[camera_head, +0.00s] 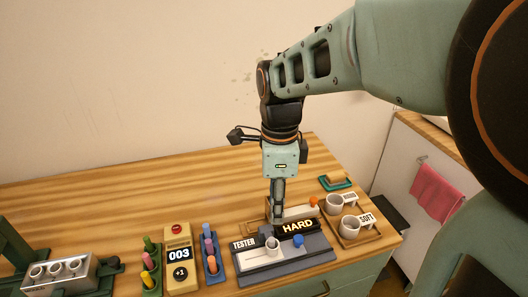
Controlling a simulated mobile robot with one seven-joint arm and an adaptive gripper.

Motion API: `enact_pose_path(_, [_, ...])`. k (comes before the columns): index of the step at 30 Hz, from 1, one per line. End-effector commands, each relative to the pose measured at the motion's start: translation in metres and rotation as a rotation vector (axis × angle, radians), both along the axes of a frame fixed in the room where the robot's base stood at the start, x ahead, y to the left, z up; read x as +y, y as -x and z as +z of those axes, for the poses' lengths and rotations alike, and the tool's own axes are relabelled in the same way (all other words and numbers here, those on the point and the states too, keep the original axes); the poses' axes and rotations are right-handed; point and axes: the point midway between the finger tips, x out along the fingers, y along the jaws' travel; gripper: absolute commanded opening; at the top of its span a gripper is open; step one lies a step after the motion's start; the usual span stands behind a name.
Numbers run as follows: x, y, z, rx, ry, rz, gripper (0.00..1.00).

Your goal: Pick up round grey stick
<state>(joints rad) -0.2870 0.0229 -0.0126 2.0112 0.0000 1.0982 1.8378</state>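My gripper (276,216) points straight down over the back of the grey tester (262,262), near its lit HARD sign. Its fingers show edge-on as one narrow dark shape, so I cannot tell whether they are open or shut or hold anything. A short, round, pale grey piece (272,246) stands upright on the tester, in front of the fingers and apart from them. It may be the round grey stick, but it is too small to be sure.
Two pale cups (350,226) stand on a wooden tray at right, one by a SOFT label. Coloured sticks stand in a green holder (150,283) and a blue holder (212,270). A yellow counter (180,258) reads 003. A metal block (60,270) is far left. The back left table is clear.

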Motion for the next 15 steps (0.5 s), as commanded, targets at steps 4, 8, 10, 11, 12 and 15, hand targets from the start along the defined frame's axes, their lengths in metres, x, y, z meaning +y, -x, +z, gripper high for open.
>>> enact_pose_path(4, [0.001, 0.005, -0.023, 0.015, 0.004, 0.004, 0.33])
enact_pose_path(8, [0.002, 0.005, -0.044, 0.014, 0.004, 0.004, 0.33])
enact_pose_path(10, [0.002, 0.005, -0.052, 0.013, 0.003, 0.004, 0.33])
enact_pose_path(11, [0.002, 0.005, -0.054, 0.012, 0.003, 0.004, 0.33])
enact_pose_path(12, [0.002, 0.005, -0.056, 0.012, 0.003, 0.004, 0.33])
enact_pose_path(15, [0.003, 0.005, -0.063, 0.012, 0.003, 0.004, 0.33])
